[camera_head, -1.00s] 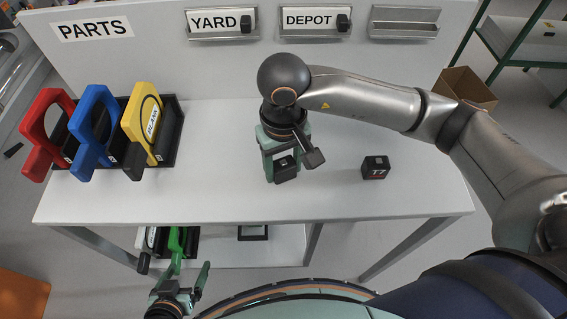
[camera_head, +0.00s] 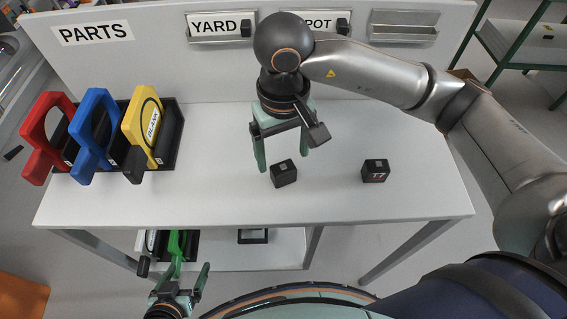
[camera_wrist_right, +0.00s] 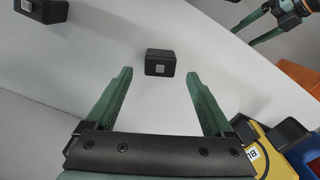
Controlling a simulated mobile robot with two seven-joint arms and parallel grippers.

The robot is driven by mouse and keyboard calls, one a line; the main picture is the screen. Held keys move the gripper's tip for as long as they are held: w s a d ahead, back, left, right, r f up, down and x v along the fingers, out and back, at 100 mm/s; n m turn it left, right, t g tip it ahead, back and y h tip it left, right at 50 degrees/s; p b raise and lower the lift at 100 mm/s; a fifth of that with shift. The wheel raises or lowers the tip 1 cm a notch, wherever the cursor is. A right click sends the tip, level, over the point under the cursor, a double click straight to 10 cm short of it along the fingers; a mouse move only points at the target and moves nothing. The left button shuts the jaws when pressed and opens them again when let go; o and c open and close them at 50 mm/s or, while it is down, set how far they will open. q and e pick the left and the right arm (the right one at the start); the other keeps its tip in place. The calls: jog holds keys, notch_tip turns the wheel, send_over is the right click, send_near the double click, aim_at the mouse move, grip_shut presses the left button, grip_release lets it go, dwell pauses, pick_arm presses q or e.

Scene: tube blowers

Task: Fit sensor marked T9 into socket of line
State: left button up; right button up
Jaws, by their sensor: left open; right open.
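A black block (camera_head: 284,174) with a small grey square on top sits on the white table; no T9 mark is readable on it. My right gripper (camera_head: 283,153) is open just above and behind it, fingers apart and empty. In the right wrist view the block (camera_wrist_right: 160,63) shows beyond and between the fingertips (camera_wrist_right: 158,75), apart from them. A second block (camera_head: 376,170), marked T7, stands to its right. My left gripper (camera_head: 192,266) is open and low at the table's front, by the lower shelf. No socket is clearly identifiable.
Red (camera_head: 47,135), blue (camera_head: 95,133) and yellow (camera_head: 144,127) looped parts stand in black holders at left; the yellow reads BLANK. YARD (camera_head: 214,26) and partly hidden DEPOT signs are on the back panel beside an empty bracket (camera_head: 404,27). The table's front middle is clear.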

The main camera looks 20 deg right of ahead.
aim_at(283, 168)
notch_tip(283, 168, up, 6)
jog(key=shift+r, duration=0.15)
dwell(0.6)
